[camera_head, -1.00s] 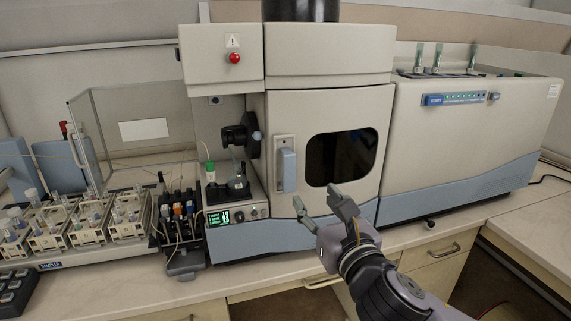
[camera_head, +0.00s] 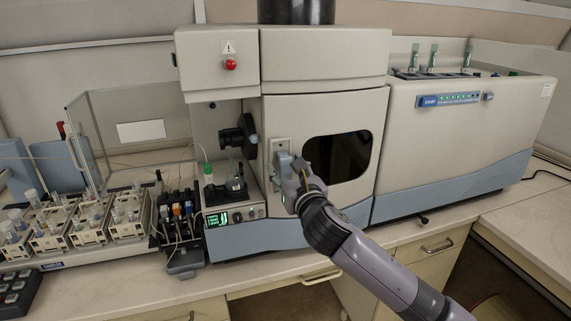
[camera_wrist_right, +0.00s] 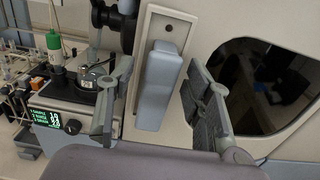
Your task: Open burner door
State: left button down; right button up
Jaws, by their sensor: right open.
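The burner door (camera_head: 355,111) is the light grey front panel with a dark rounded window (camera_head: 340,160); it looks closed. Its blue-grey upright handle (camera_wrist_right: 160,85) sits on a pale plate at the door's left side. In the head view my right gripper (camera_head: 284,170) is at the handle and covers most of it. In the right wrist view the open fingers of my right gripper (camera_wrist_right: 155,100) stand on either side of the handle, with a gap visible on the right side. Contact on the left side cannot be told. My left gripper is not in view.
Left of the door are a small display unit (camera_head: 217,218), a green-capped bottle (camera_head: 208,172) and tubing. Sample racks (camera_head: 85,220) stand farther left. The bench front (camera_head: 290,265) below the door is mostly clear.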

jog(key=shift+w+a, duration=0.15)
jog(key=shift+w, duration=0.3)
jog(key=shift+c, duration=0.4)
grip_shut()
dwell(0.3)
